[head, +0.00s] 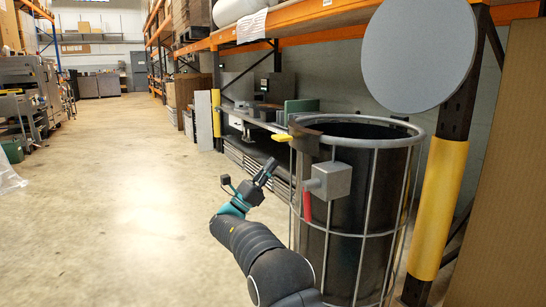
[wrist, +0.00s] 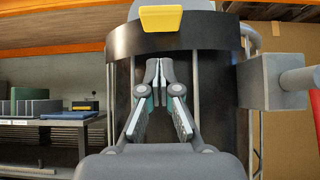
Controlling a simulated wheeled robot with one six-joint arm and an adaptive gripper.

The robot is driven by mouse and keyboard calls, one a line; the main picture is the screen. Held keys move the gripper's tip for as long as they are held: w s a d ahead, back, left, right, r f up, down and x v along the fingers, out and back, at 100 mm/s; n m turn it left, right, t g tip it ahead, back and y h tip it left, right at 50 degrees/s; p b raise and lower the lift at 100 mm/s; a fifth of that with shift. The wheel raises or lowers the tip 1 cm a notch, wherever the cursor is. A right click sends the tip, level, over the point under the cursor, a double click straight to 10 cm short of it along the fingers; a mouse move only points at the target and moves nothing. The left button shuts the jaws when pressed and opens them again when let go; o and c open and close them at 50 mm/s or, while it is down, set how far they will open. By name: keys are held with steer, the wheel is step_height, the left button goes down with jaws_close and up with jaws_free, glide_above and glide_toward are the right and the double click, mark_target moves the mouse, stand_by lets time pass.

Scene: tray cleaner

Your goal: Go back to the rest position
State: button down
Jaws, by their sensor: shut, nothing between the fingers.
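My gripper (head: 268,170) is at the end of my dark arm, in the lower middle of the head view. It points up and to the right, just left of the tray cleaner (head: 384,144), a dark drum inside a grey wire cage. In the wrist view my gripper (wrist: 159,66) is shut, with its fingertips together and nothing between them. Behind the fingers stands the dark drum (wrist: 215,75), with a yellow tab (wrist: 161,19) at its top. The round grey lid (head: 420,50) stands raised above the drum in the head view.
A grey box (head: 331,181) with a red handle (head: 307,206) juts from the cage close to my arm. A yellow-guarded post (head: 441,205) stands right of the drum. A workbench (head: 255,122) lies behind. The floor (head: 130,180) to the left is open.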

steer(key=v, duration=0.8)
steer(key=w+d+f+g+y, duration=0.1)
steer(key=d+f+y, duration=0.15)
steer(key=f, duration=0.45)
steer(key=w+d+f+y, duration=0.2)
steer(key=f+y, duration=0.2)
steer(key=f, duration=0.2)
steer(key=s+d+f+m+g+y+p, duration=0.2)
steer(key=s+d+f+m+g+y, duration=0.35)
steer(key=s+d+m+g, duration=0.5)
steer(key=s+d+r+m+g+y+p, duration=0.1)
steer(key=s+d+r+m+y, duration=0.25)
steer(key=s, duration=0.65)
steer(key=s+d+r+m+y+p, duration=0.1)
steer(key=s+d+r+m+y, duration=0.2)
steer(key=s, duration=0.6)
steer(key=s+d+r+m+g+y+p, duration=0.1)
steer(key=s+d+r+m+y, duration=0.3)
steer(key=s, duration=0.6)
steer(key=s+d+r+m+t+p, duration=0.3)
steer(key=s+r, duration=0.3)
steer(key=s, duration=0.2)
steer(key=shift+s+d+r+m+t, duration=0.15)
steer(key=shift+s+r+m+t, duration=0.2)
steer(key=shift+m+t, duration=0.2)
